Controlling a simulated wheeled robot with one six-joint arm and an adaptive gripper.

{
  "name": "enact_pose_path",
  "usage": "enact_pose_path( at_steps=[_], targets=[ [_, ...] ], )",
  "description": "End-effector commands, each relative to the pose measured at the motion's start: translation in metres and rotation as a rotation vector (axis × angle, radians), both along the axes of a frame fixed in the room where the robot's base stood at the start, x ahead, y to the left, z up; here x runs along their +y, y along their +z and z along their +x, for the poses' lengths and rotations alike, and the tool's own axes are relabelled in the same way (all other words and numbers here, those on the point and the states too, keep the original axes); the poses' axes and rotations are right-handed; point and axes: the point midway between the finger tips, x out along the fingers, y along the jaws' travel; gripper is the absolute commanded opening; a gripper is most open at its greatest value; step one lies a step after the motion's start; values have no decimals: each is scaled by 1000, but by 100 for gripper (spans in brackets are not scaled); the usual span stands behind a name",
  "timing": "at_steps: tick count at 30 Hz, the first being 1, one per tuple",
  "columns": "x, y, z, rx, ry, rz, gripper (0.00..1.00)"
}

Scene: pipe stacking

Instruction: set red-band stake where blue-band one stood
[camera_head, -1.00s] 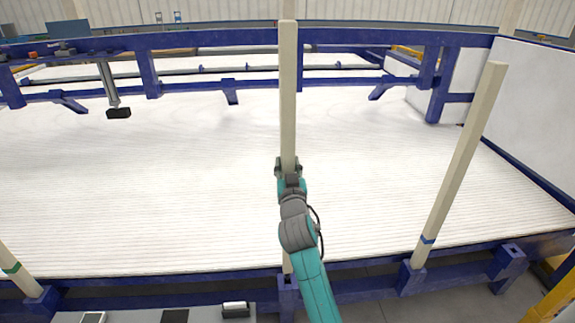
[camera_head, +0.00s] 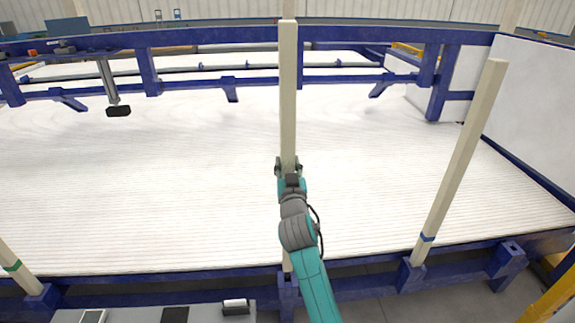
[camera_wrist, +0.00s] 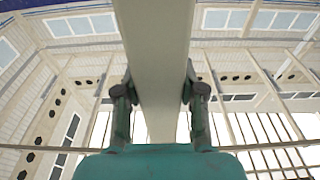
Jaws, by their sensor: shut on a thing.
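A tall pale stake (camera_head: 288,95) stands upright in the middle of the head view. My gripper (camera_head: 288,168) is shut on it partway up. My arm hides part of its lower length, and no colour band shows on it. Its foot is at or just above a blue socket (camera_head: 287,286); I cannot tell whether it is seated. The blue-band stake (camera_head: 462,155) stands in a socket at the right, leaning right in the picture, its band near the foot. In the wrist view the held stake (camera_wrist: 155,45) runs between both fingers (camera_wrist: 160,95).
A green-band stake (camera_head: 18,268) stands at the left edge. An empty blue socket (camera_head: 509,252) sits right of the blue-band stake. A wide white slatted bed (camera_head: 150,190) with blue rails lies behind. A white wall panel (camera_head: 535,110) closes the right side.

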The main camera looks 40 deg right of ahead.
Motion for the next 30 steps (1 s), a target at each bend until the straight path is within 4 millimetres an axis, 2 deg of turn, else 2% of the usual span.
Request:
enact_pose_path(
  at_steps=[30],
  targets=[
    [1, -19, 0, -5, 1, -2, 0]
  ],
)
